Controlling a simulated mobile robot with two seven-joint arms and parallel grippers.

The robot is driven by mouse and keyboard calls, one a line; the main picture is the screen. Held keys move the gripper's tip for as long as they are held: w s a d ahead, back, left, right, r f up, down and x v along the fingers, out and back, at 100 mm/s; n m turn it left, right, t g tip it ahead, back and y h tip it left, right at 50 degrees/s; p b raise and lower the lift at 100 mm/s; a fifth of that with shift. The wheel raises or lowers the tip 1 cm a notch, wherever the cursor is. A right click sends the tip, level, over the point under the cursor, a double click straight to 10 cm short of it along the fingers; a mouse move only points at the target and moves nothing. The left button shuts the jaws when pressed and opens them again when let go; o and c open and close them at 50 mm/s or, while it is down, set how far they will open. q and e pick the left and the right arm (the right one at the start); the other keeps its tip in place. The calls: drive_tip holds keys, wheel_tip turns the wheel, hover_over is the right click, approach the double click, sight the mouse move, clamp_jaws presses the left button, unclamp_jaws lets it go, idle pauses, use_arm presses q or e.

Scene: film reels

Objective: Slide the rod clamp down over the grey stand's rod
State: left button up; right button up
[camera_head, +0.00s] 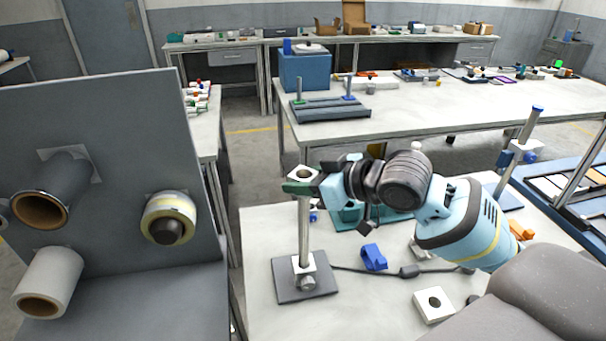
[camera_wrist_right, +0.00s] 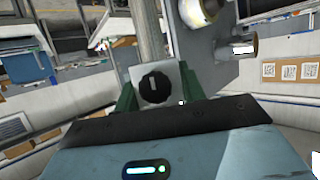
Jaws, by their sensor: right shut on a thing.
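The grey stand has a dark grey square base (camera_head: 291,285) on the near table and an upright metal rod (camera_head: 304,232). A white block with a round knob (camera_head: 307,282) sits at the rod's foot. My right gripper (camera_head: 303,186), with green fingers, is shut on the rod clamp (camera_head: 293,173), a pale block with a dark hole facing up. The clamp is at the rod's top; whether the rod tip is inside the hole cannot be told. In the right wrist view the clamp (camera_wrist_right: 176,72) shows a black knob between the fingers, with a rod (camera_wrist_right: 149,35) behind it. My left gripper is not in view.
A blue bracket (camera_head: 373,258), a cable and a white block with a hole (camera_head: 434,306) lie right of the stand. Another stand with a blue-tipped rod (camera_head: 531,125) is at right. A grey panel (camera_head: 105,120) holding reels stands at left.

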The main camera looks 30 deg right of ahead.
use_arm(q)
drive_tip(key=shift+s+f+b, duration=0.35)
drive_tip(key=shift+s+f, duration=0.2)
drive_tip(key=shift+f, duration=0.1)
use_arm(e)
drive_tip(key=shift+f, duration=1.45)
drive_tip(key=shift+f, duration=0.15)
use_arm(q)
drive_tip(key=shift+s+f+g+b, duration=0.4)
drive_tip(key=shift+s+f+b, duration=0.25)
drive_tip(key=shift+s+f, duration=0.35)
use_arm(e)
hover_over(304, 258)
drive_tip(key=w, duration=0.1)
drive_tip(key=shift+d+f, duration=0.15)
drive_tip(key=shift+f, duration=1.05)
drive_tip(key=shift+d+f, duration=0.1)
drive_tip(key=shift+f, duration=1.1)
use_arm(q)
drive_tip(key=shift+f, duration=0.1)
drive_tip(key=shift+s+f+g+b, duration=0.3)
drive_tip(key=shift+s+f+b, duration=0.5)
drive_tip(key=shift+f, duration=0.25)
use_arm(e)
drive_tip(key=shift+f, duration=2.45)
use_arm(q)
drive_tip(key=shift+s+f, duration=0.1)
use_arm(e)
drive_tip(key=shift+f, duration=0.15)
